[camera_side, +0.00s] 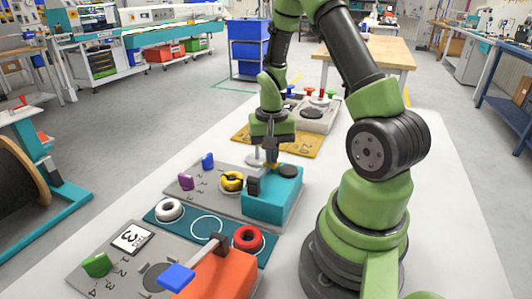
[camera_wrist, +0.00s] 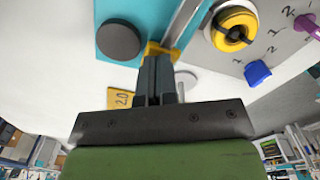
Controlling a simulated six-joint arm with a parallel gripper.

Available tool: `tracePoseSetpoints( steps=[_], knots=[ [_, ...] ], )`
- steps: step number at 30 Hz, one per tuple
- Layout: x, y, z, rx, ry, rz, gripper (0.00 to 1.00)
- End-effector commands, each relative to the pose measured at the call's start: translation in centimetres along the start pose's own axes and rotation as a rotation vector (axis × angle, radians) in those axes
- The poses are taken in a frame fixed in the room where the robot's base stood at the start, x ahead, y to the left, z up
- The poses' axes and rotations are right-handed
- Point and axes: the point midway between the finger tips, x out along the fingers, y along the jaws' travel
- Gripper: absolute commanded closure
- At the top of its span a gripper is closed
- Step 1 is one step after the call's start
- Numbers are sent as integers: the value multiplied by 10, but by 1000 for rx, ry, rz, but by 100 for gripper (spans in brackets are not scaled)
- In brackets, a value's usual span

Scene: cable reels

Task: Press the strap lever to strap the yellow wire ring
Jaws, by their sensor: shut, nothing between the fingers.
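The yellow wire ring (camera_side: 232,182) lies on the grey board left of a teal machine (camera_side: 272,207). In the wrist view, the yellow ring (camera_wrist: 228,22) has a dark strip across it; I cannot tell whether this is a strap. A yellow lever piece (camera_wrist: 154,49) sits at the teal machine's edge, beside a round black disc (camera_wrist: 120,41). My gripper (camera_side: 273,163) points down at the machine's far edge. In the wrist view my gripper (camera_wrist: 158,62) is shut and empty, with its fingertips at the yellow piece; contact is unclear.
A white ring (camera_side: 169,209) and red ring (camera_side: 248,238) lie on a teal mat (camera_side: 182,233). An orange machine (camera_side: 222,275) with a blue lever (camera_side: 176,277) stands in front.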

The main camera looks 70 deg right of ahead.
Motion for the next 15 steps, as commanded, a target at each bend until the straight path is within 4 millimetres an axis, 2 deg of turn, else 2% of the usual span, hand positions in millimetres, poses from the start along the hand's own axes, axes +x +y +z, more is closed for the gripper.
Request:
tracePoseSetpoints(
  steps=[5,15],
  knots=[
    [-6,0,-1,0,3,-2,100],
    [-75,-1,-2,0,9,-3,100]
  ],
)
